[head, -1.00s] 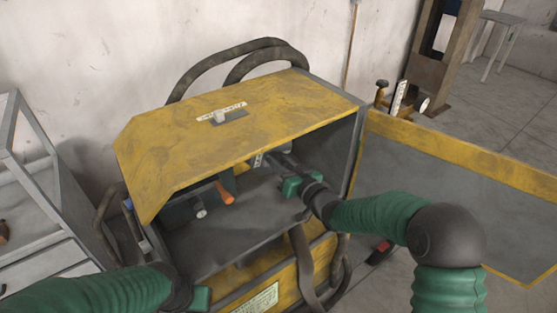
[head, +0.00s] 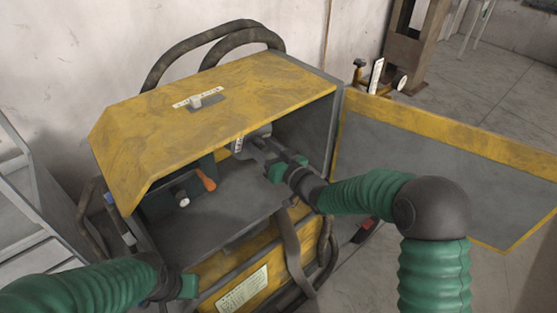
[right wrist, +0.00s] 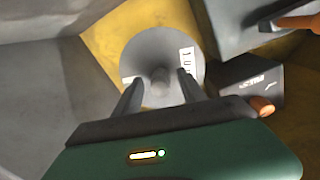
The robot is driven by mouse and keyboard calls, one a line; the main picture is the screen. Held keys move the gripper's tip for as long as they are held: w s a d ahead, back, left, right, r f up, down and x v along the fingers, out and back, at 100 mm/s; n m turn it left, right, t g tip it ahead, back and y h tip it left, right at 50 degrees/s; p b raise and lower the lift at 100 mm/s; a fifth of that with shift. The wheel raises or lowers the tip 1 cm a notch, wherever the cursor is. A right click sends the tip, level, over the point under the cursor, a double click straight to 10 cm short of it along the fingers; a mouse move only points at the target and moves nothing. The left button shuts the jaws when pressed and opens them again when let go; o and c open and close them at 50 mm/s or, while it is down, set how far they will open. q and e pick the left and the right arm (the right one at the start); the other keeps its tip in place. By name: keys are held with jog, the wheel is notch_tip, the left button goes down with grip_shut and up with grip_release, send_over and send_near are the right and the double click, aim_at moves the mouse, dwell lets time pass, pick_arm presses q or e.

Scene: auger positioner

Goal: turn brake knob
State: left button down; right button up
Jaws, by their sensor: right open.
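A grey round dial with a short central knob (right wrist: 161,78) and a white marked label sits on the yellow inner wall of the cabinet in the right wrist view. I take it for the brake knob. In the head view the grey dial (head: 262,131) shows partly under the cabinet's top edge. My right gripper (right wrist: 160,88) is open, its two fingers on either side of the central knob; I cannot tell whether they touch it. In the head view the right gripper (head: 262,145) reaches into the cabinet. My left gripper (head: 186,286) is low at the left, its fingers not clear.
The yellow cabinet top (head: 215,90) overhangs the opening and carries a small white knob. An orange-handled lever (head: 206,180) is inside at the left. A hanging strap (head: 291,250) crosses the cabinet front. An open yellow-edged door panel (head: 430,165) stands at the right.

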jog(key=b+v, duration=0.1)
jog(key=v, duration=1.4)
jog(key=shift+s+d+f, duration=0.15)
jog(key=shift+s+d, duration=0.05)
jog(key=shift+s, duration=0.05)
jog(key=s+d+f+m+g+h, duration=0.3)
jog(key=s+d+f+g+h, duration=0.35)
jog(key=d+f+h, duration=0.35)
jog(key=s+f+g, duration=0.2)
jog(key=s, duration=0.5)
jog(key=s+f+g, duration=0.2)
jog(key=s+g, duration=0.1)
jog(key=s, duration=0.4)
jog(key=shift+s+f+m+p, duration=0.25)
jog(key=shift+f+m+p, duration=0.1)
jog(key=shift+m, duration=0.05)
